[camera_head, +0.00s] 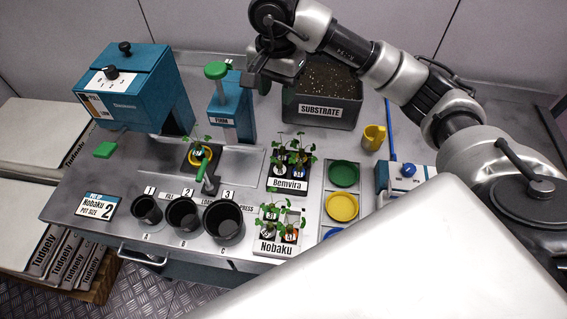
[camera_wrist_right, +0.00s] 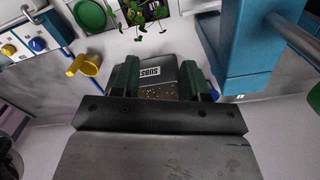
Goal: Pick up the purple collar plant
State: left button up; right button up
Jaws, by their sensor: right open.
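Seedlings with green leaves stand in the Bemvira rack (camera_head: 287,185) and in the Nobaku rack (camera_head: 275,246). A blue-looking collar (camera_head: 299,173) shows at the right of the Bemvira rack, and orange shows in the Nobaku rack. Leaves hide most collars, so I cannot tell for certain which plant has the purple one. Another plant with a yellow collar (camera_head: 201,156) stands at the press. My right gripper (camera_head: 262,82) is above the bench's back, near the substrate bin (camera_head: 320,112). In the wrist view it (camera_wrist_right: 158,82) is open and empty, with the bin beyond it. My left gripper is not in view.
The teal press column (camera_head: 232,115) stands close to my right gripper. A teal machine (camera_head: 139,88) is at back left. Black pots (camera_head: 223,222) line the front. A yellow mug (camera_head: 373,137) and coloured dishes (camera_head: 342,174) are right of the racks.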

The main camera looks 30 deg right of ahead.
notch_tip(320, 180, down, 8)
jog(key=b, duration=0.6)
send_over(282, 148)
jog(key=f, duration=0.6)
jog(key=shift+w+a, duration=0.2)
jog(key=shift+a, duration=0.1)
jog(key=f, duration=0.1)
jog(key=f+p, duration=0.1)
jog(key=f, duration=0.1)
jog(key=f+p, duration=0.1)
jog(key=f, duration=0.1)
jog(key=shift+s+d, duration=0.25)
jog(key=shift+d, duration=0.1)
jog(key=shift+f, duration=0.25)
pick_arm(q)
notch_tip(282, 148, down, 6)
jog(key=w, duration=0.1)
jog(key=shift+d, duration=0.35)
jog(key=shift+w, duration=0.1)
pick_arm(e)
jog(key=shift+c, duration=0.3)
grip_shut()
